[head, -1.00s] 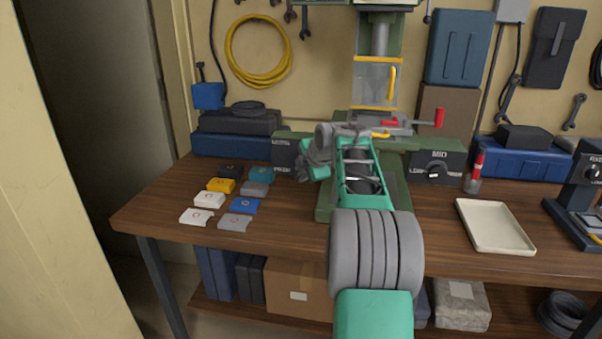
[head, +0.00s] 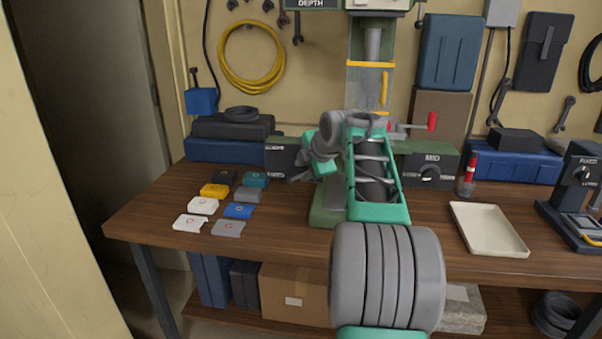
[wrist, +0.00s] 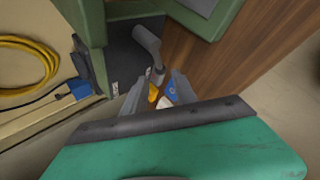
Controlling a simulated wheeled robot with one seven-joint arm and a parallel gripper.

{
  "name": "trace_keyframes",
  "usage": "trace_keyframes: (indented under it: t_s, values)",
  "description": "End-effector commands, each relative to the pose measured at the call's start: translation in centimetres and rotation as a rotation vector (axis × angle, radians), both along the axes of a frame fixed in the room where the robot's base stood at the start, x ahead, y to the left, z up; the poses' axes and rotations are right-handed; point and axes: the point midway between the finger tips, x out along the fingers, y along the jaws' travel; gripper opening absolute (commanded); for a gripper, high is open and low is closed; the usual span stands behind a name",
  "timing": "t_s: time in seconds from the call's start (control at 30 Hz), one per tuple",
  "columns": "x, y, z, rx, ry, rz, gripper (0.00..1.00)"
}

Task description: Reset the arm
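My green and grey arm reaches over the bench in front of the drill press. In the head view my gripper (head: 302,170) is near the left side of the press, to the right of the small socket boxes. In the wrist view my gripper (wrist: 164,88) has its two fingers apart with nothing held. A yellow box (wrist: 153,93) and a blue box (wrist: 174,93) show beyond and between the fingers. My arm hides the middle of the press base.
Several flat boxes, such as the blue one (head: 239,210), lie on the left of the wooden bench (head: 150,213). The green drill press (head: 371,75) stands behind my arm. A cream tray (head: 487,230) and a red-topped marker (head: 468,174) are to the right.

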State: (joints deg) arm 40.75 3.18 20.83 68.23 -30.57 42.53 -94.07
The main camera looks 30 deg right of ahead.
Motion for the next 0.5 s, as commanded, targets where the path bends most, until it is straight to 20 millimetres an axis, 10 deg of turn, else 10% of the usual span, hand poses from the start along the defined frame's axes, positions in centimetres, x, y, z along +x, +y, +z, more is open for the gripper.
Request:
trace_keyframes:
  t_s: [0.33,0.5]
  values:
    - [0.0,0.4,0.2,0.010,0.001,-0.007,0.33]
    - [-1.6,8.1,1.5,0.218,0.052,-0.156,0.33]
